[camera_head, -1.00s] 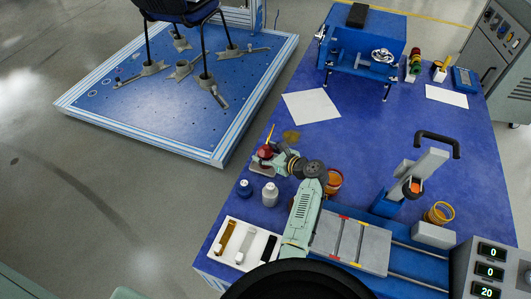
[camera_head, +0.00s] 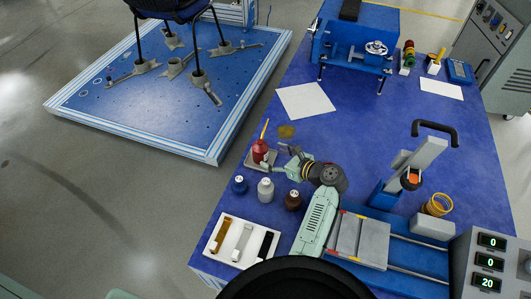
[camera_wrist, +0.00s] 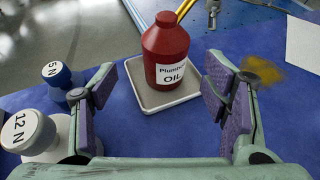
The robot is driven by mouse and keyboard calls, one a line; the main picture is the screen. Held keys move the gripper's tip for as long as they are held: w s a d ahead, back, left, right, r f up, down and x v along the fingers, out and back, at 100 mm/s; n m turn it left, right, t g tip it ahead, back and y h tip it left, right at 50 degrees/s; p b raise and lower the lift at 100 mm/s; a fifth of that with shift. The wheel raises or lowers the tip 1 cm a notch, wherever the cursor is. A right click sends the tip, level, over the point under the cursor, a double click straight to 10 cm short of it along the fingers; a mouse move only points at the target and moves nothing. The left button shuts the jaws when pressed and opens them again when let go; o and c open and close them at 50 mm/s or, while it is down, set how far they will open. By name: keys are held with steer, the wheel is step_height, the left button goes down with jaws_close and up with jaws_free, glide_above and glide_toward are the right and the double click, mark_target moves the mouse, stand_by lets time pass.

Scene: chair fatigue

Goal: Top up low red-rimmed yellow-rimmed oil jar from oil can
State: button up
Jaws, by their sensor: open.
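A yellow-rimmed round jar (camera_head: 438,205) stands at the right. A red-rimmed jar cannot be made out; my arm covers part of the table.
Blue, white and brown weights (camera_head: 265,190) stand near the can. A white tray (camera_head: 241,243) with several strips lies in front of them. A handled device (camera_head: 421,155) stands to the right. A yellow-brown stain (camera_head: 286,131) and paper (camera_head: 306,101) lie behind the can.

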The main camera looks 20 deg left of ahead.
steer(key=shift+v, duration=1.35)
